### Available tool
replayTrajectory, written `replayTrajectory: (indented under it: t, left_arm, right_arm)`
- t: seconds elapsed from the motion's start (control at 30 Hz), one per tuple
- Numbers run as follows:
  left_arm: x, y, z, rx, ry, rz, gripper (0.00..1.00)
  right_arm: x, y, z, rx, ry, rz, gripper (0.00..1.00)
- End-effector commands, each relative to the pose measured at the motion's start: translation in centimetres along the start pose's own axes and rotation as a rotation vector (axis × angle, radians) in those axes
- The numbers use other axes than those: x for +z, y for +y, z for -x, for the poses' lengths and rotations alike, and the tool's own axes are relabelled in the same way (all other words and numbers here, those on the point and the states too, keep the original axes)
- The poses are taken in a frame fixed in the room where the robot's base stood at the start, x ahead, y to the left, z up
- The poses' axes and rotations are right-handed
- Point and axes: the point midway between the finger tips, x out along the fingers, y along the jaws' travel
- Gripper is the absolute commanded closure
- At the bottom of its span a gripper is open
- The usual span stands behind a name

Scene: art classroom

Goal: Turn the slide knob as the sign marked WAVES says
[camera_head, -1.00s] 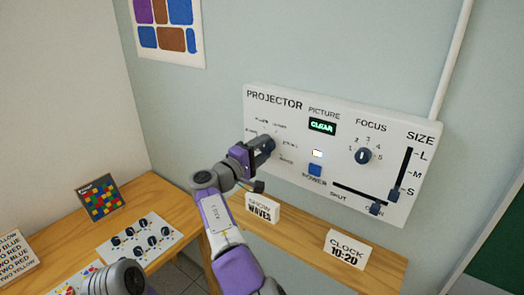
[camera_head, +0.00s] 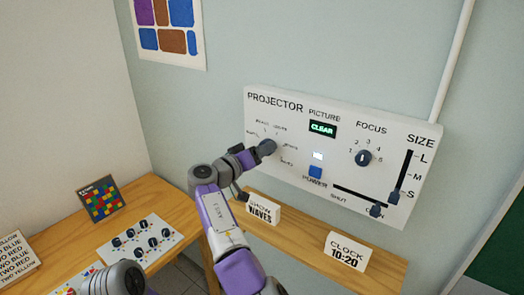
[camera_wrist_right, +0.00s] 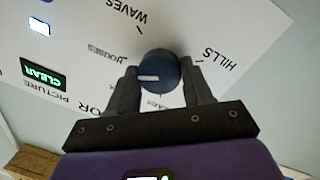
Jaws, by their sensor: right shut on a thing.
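The slide knob (camera_wrist_right: 158,68) is round and dark blue on the white projector panel (camera_head: 300,111). My right gripper (camera_head: 257,152) is shut on it, one finger on each side in the right wrist view. The knob's white line points left in that view, not at WAVES (camera_wrist_right: 125,18) or HILLS (camera_wrist_right: 220,60); the HOUSES label (camera_wrist_right: 103,53) is on that side, a little higher. Another label below the knob is partly hidden by the gripper. The sign reading SHOW WAVES (camera_head: 260,213) stands on the shelf. My left gripper is not in view.
The panel also carries the green CLEAR display (camera_head: 322,129), blue POWER button (camera_head: 315,172), FOCUS knob (camera_head: 363,158) and sliders. A CLOCK 10:20 sign (camera_head: 346,252) stands on the shelf (camera_head: 300,240). A panel of small knobs (camera_head: 141,240) lies on the left table.

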Motion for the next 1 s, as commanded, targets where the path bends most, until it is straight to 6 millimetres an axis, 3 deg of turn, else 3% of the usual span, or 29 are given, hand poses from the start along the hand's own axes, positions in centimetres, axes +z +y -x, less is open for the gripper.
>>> replayTrajectory:
  t: [1.0]
  left_arm:
    - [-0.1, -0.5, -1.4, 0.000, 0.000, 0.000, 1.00]
  right_arm:
    - [0.0, 0.1, -0.1, -0.063, -0.069, -0.913, 0.80]
